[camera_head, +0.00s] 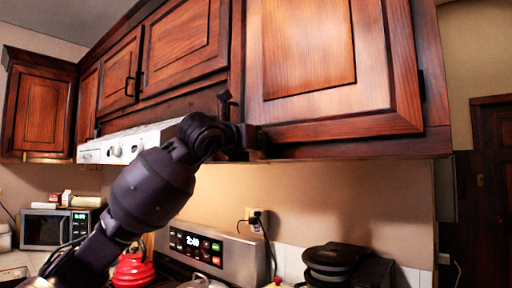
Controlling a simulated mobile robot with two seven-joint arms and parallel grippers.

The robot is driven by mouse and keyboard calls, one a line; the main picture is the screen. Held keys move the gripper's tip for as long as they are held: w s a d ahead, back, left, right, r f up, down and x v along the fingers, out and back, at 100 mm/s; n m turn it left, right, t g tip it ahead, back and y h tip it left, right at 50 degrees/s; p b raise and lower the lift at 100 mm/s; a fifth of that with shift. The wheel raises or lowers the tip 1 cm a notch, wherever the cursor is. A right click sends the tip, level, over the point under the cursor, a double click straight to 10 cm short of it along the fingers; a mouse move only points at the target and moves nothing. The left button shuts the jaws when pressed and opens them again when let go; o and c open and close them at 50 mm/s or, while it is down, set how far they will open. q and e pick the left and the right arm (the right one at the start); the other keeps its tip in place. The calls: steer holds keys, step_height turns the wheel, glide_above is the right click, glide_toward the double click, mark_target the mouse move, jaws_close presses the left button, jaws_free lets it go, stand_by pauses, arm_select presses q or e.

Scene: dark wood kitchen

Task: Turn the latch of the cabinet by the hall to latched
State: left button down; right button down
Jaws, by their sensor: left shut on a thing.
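The cabinet by the hall (345,118) is the large wooden wall cabinet at the upper right in the head view. Its door looks closed against the frame. My left gripper (246,142) is at the lower left corner of that door. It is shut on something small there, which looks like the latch. The gripper and wrist cover the latch, so I cannot tell which way it is turned. My right gripper is not in view.
A range hood (128,145) is left of my wrist, under other cabinets. Below are a stove panel (205,250), a red kettle (134,271) and a dark appliance (335,263). A microwave (45,229) stands far left. A dark door (493,190) is at the right.

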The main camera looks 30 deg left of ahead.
arm_select(q)
steer(key=shift+d+m, duration=0.1)
steer(key=shift+m, duration=0.3)
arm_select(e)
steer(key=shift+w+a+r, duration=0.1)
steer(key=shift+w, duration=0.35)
arm_select(q)
steer(key=c, duration=1.1)
jaws_free()
steer(key=shift+o, duration=0.2)
steer(key=s+b, duration=0.1)
steer(key=s, duration=0.9)
steer(key=shift+s+a+b, duration=0.4)
steer(key=shift+a, duration=0.05)
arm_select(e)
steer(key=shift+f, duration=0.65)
